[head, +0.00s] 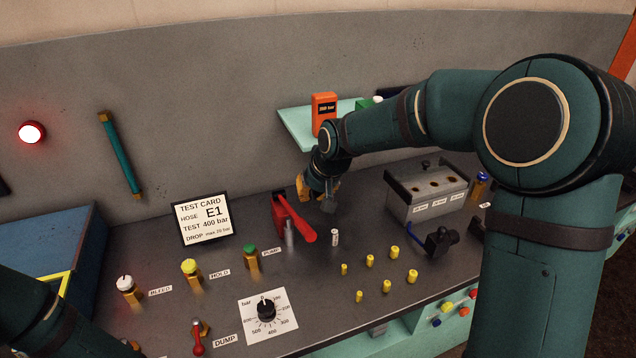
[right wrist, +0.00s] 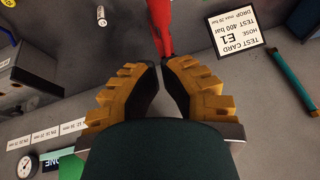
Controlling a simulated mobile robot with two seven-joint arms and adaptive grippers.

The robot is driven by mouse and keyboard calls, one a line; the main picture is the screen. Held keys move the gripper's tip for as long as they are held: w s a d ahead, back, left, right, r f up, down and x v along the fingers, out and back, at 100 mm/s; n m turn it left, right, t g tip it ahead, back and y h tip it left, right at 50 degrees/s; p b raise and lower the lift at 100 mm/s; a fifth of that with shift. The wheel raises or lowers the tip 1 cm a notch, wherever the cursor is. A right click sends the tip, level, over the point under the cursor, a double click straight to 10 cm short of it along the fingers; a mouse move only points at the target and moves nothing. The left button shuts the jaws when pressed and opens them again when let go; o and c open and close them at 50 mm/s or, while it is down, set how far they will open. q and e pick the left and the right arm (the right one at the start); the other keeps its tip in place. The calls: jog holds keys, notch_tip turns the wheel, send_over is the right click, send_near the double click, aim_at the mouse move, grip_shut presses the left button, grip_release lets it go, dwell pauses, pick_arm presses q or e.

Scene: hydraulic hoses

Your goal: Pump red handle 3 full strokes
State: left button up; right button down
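The red handle (head: 307,234) is a bar on a red pump bracket (head: 284,207) on the grey bench in the head view; its round end points down and right, toward the front. It also shows in the right wrist view as a red bar (right wrist: 161,22) beyond my fingertips. My right gripper (head: 319,198) is above the bench, behind and a little right of the handle, apart from it. In the right wrist view the orange fingers of my right gripper (right wrist: 161,66) meet almost tip to tip, with nothing seen between them. My left arm shows at lower left; its gripper is not seen.
A test card (head: 202,218) stands left of the pump. Bleed, hold and pump valves (head: 191,270), a pressure dial (head: 266,309) and a red dump lever (head: 198,345) are in front. Several yellow fittings (head: 370,260) and a grey block (head: 428,190) are to the right.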

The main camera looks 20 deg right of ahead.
jog(key=shift+s+a+f, duration=0.1)
jog(key=shift+a+f, duration=0.1)
jog(key=shift+f, duration=0.75)
jog(key=shift+a+f, duration=0.15)
jog(key=shift+f, duration=0.85)
jog(key=shift+s+a+f, duration=0.1)
jog(key=shift+a+f, duration=0.1)
jog(key=shift+f, duration=0.75)
